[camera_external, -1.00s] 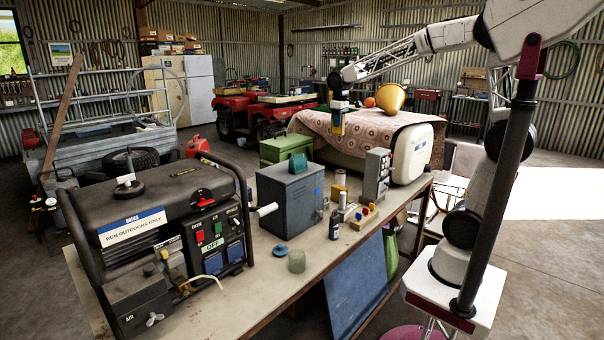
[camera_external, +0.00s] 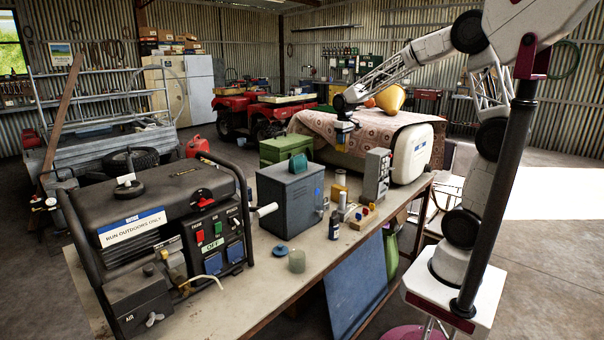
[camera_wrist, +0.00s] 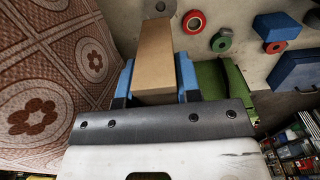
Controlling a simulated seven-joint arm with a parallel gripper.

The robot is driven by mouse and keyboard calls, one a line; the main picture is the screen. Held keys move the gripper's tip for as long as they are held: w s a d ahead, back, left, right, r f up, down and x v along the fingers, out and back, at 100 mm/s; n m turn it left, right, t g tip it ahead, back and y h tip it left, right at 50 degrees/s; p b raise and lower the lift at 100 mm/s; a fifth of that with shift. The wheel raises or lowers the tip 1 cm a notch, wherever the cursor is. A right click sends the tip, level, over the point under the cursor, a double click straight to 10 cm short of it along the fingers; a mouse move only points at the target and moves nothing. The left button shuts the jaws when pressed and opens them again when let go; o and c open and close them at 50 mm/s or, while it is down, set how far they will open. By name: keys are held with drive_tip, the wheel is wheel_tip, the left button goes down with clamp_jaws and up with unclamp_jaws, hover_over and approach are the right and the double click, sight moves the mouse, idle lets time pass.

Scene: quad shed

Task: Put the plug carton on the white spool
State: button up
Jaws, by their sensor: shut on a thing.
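My gripper (camera_external: 344,124) is shut on a brown cardboard carton (camera_wrist: 154,60). In the wrist view the carton stands between its two blue fingers. In the outside view the carton (camera_external: 343,139) is small, yellowish and partly hidden by the gripper, held in the air in front of the patterned cloth. I cannot pick out the white spool for certain. A white cylinder (camera_external: 265,210) shows at the left of a grey metal box on the bench, apart from the carton.
The bench (camera_external: 255,290) holds a generator (camera_external: 160,220), a grey box (camera_external: 289,200), a grey upright unit (camera_external: 376,174) and small parts. A patterned cloth (camera_external: 318,124) covers a bulky thing behind. A green box (camera_external: 286,150) stands behind the grey box. Bare bench shows at the front.

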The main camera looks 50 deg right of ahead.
sight(342, 151)
drive_tip(key=shift+f, duration=0.4)
drive_tip(key=shift+f, duration=0.1)
drive_tip(key=shift+f, duration=3)
drive_tip(key=shift+f, duration=1.9)
drive_tip(key=shift+f, duration=0.15)
drive_tip(key=o, duration=0.9)
drive_tip(key=shift+r, duration=0.2)
